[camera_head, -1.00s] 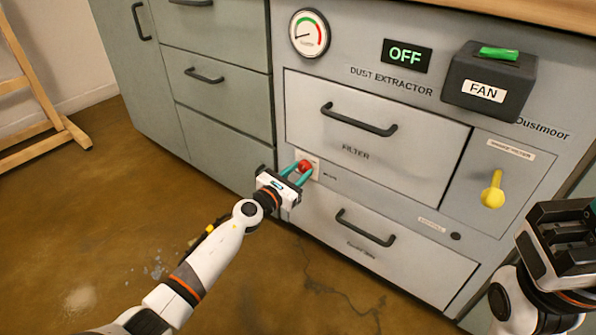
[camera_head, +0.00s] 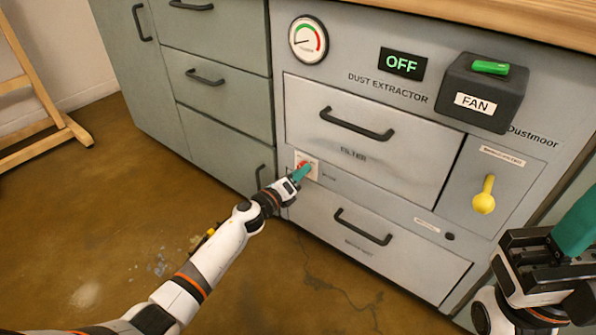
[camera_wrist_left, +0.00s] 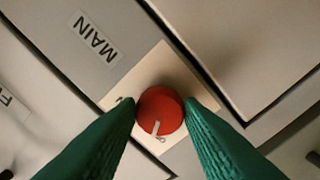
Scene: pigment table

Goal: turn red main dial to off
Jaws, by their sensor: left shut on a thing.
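The red main dial (camera_wrist_left: 158,104) sits on a pale square plate (camera_wrist_left: 148,65) beside a MAIN label. Its white pointer line faces the bottom of the left wrist view, near a small mark. My left gripper (camera_head: 303,172) is at the dial on the cabinet front; its teal fingers are shut on opposite sides of the dial. In the head view the fingers largely cover the dial (camera_head: 301,162). My right gripper (camera_head: 572,240) is at the right edge, away from the dial, partly cut off; its opening is unclear.
The dust extractor front has a filter drawer handle (camera_head: 357,124), a lower drawer handle (camera_head: 363,227), a yellow knob (camera_head: 484,196) and a protruding fan box (camera_head: 482,94) with a green switch. The display (camera_head: 404,63) reads OFF.

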